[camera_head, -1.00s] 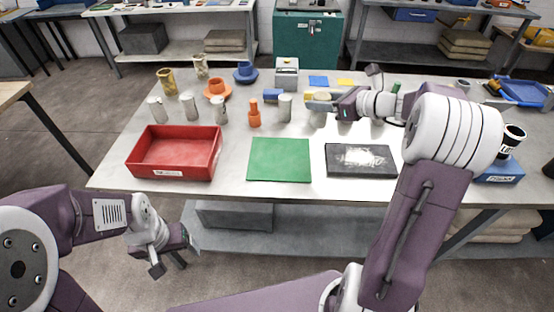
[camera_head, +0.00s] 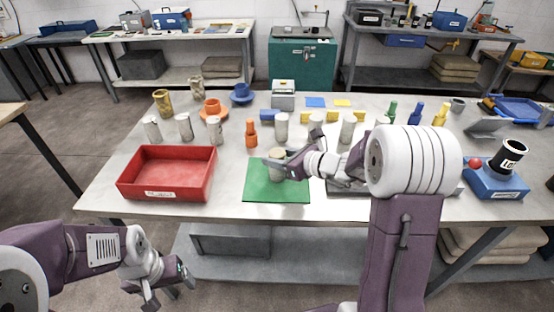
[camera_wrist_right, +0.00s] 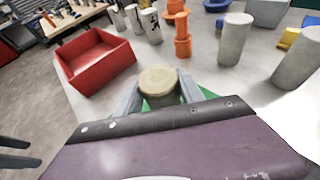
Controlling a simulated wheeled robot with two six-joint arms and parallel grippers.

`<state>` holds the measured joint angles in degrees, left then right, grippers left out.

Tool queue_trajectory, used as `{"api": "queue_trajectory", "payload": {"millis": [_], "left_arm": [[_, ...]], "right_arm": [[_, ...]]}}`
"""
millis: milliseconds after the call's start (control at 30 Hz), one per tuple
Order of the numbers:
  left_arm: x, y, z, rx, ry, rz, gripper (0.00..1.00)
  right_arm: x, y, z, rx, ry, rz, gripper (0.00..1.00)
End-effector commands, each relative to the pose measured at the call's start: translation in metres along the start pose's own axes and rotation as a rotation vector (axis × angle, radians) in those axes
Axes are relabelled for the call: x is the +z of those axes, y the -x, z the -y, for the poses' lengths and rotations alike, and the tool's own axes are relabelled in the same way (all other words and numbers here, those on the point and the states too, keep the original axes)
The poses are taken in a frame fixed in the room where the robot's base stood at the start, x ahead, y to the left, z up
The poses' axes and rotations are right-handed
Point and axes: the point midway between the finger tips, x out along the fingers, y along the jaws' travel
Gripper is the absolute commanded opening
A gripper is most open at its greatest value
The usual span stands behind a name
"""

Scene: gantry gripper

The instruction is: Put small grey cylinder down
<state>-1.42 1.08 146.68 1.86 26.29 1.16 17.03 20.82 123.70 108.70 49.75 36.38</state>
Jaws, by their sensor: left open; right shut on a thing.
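A small grey cylinder (camera_head: 277,168) with a tan top is upright between the fingers of my right gripper (camera_head: 279,166), which is shut on it. It is over the green mat (camera_head: 262,194); I cannot tell if its base touches the mat. In the right wrist view the cylinder (camera_wrist_right: 158,84) sits between the two fingers (camera_wrist_right: 160,92), with a bit of green mat (camera_wrist_right: 207,93) beside it. The gripper hides its lower part. My left gripper (camera_head: 170,294) is open and empty, low in front of the table.
A red tray (camera_head: 166,194) is left of the mat. A dark pad lies to its right, partly under my right arm. Behind are an orange piece (camera_head: 251,134) and several grey cylinders (camera_head: 281,126). A blue stand (camera_head: 494,180) is at the right.

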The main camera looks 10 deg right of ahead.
Motion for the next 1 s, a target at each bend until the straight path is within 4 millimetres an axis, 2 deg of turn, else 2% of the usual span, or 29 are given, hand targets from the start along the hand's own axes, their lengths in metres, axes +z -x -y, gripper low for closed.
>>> {"api": "queue_trajectory", "payload": {"millis": [367,400,467,733,833,933,1000], "left_arm": [[0.001,-0.005,0.000,0.000,0.000,0.000,0.80],[0.001,-0.004,0.000,0.000,0.000,0.000,0.80],[0.000,-0.004,0.000,0.000,0.000,0.000,0.80],[0.000,-0.004,0.000,0.000,0.000,0.000,0.80],[0.000,0.003,0.000,0.000,0.000,0.000,0.80],[0.000,0.002,0.000,0.000,0.000,0.000,0.80],[0.000,0.003,0.000,0.000,0.000,0.000,0.80]], "right_arm": [[-0.004,-0.002,0.000,-0.001,0.002,0.004,0.00],[-0.004,-0.002,0.000,0.000,0.001,0.001,0.51],[-0.003,-0.001,0.000,0.000,0.001,0.001,0.67],[-0.003,-0.001,0.000,0.000,0.001,0.001,0.67],[0.003,0.001,0.000,0.000,0.001,0.001,0.67],[0.001,0.015,0.002,-0.004,0.001,0.003,0.67],[0.001,0.031,0.002,-0.006,0.002,0.002,0.67]]}}
